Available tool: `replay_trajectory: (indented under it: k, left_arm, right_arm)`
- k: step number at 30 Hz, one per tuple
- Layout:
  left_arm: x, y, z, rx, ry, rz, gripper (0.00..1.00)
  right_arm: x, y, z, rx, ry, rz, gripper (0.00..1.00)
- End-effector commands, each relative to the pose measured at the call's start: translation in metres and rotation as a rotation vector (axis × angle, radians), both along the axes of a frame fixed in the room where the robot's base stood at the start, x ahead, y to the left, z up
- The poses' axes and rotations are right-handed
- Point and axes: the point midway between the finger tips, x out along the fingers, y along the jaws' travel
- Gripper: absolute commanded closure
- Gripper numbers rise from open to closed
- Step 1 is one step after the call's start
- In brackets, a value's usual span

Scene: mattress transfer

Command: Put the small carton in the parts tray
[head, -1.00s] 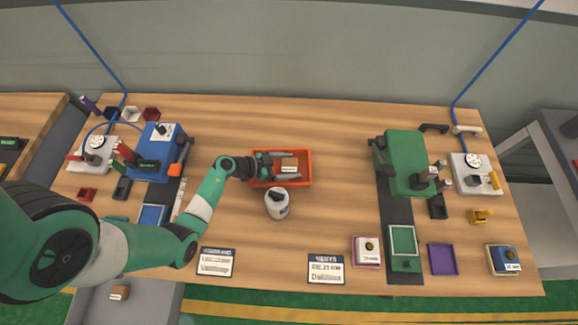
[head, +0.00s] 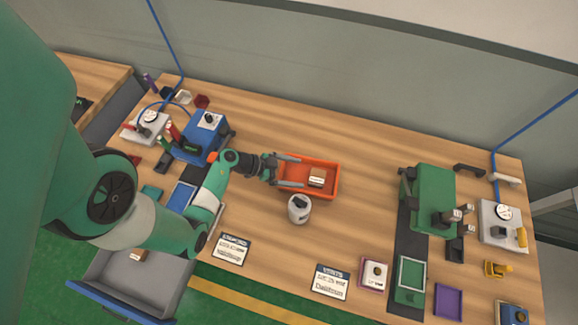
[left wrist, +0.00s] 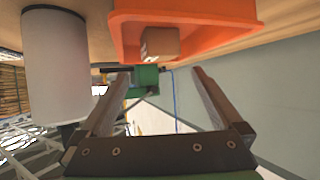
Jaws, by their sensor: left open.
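A small brown carton (head: 317,176) with a white label lies inside the orange parts tray (head: 337,192). In the left wrist view the carton (left wrist: 160,43) rests in the tray (left wrist: 190,14), beyond my fingertips. My left gripper (head: 301,171) is open and empty. Its two fingers reach over the left part of the tray, with a gap between them and the carton. In the left wrist view the open fingers (left wrist: 160,75) are wide apart. My right gripper is not in view.
A pale canister (head: 299,209) stands just in front of the tray. Another small brown box (head: 137,256) lies in the grey bin below the table edge. A blue machine (head: 198,140) stands left, a green one (head: 433,195) right. Wood right of the tray is clear.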

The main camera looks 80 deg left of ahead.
Motion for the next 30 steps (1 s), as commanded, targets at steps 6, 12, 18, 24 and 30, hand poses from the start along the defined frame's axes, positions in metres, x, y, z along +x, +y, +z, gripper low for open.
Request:
replay_trajectory:
  k: [6,12,18,24,30]
  left_arm:
    - [-0.023,0.003,0.013,0.000,0.000,0.001,0.00]
    - [-0.024,0.003,0.012,-0.001,0.000,-0.002,0.00]
    - [-0.023,0.004,0.013,0.002,-0.002,-0.001,0.00]
    - [0.022,0.037,0.078,0.201,-0.195,0.002,0.00]
    - [0.103,0.064,0.283,0.581,-0.742,0.093,0.00]
  right_arm:
    - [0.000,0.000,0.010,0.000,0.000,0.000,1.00]
    - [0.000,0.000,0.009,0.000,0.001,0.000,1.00]
    - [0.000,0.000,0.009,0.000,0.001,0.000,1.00]
    - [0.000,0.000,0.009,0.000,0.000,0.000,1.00]
    - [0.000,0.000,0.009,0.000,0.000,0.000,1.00]
